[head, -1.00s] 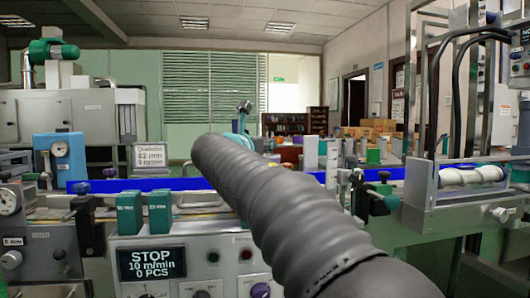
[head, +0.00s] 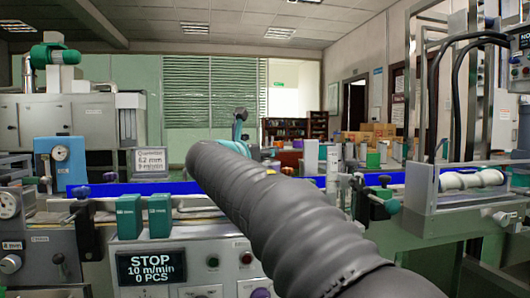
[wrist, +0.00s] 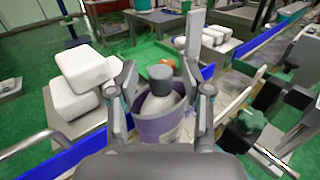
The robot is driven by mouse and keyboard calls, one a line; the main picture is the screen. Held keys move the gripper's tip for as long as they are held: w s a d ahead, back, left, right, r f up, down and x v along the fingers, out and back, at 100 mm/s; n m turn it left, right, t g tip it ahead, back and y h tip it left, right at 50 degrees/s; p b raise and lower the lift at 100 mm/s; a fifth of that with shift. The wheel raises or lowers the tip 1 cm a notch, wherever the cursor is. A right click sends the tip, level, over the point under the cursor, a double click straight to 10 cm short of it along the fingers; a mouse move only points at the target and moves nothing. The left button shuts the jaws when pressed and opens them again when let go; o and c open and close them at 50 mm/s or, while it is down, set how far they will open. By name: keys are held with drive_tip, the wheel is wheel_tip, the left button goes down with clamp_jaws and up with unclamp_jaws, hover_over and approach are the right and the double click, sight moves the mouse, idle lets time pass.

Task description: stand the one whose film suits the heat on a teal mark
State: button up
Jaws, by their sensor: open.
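In the wrist view, my gripper (wrist: 160,92) is open. Its two fingers stand on either side of a bottle (wrist: 159,103) with a grey cap and a pale body. Purple material (wrist: 152,130) surrounds the lower part of the bottle; I cannot tell whether it is film or a cup. Whether the fingers touch it is unclear. In the head view my arm hides the gripper and the bottle. I cannot make out a teal mark in either view.
A blue-edged conveyor (head: 318,181) crosses the head view. Two teal blocks (head: 129,217) stand above a control panel (head: 150,267) reading STOP. White blocks (wrist: 82,70) lie left of the bottle in the wrist view, near a green surface (wrist: 145,55). Dark clamps (wrist: 245,130) stand on the right.

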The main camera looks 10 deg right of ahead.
drive_tip(key=v, duration=1)
drive_tip(key=shift+s+a, duration=0.15)
drive_tip(key=shift+s, duration=0.1)
idle(0.8)
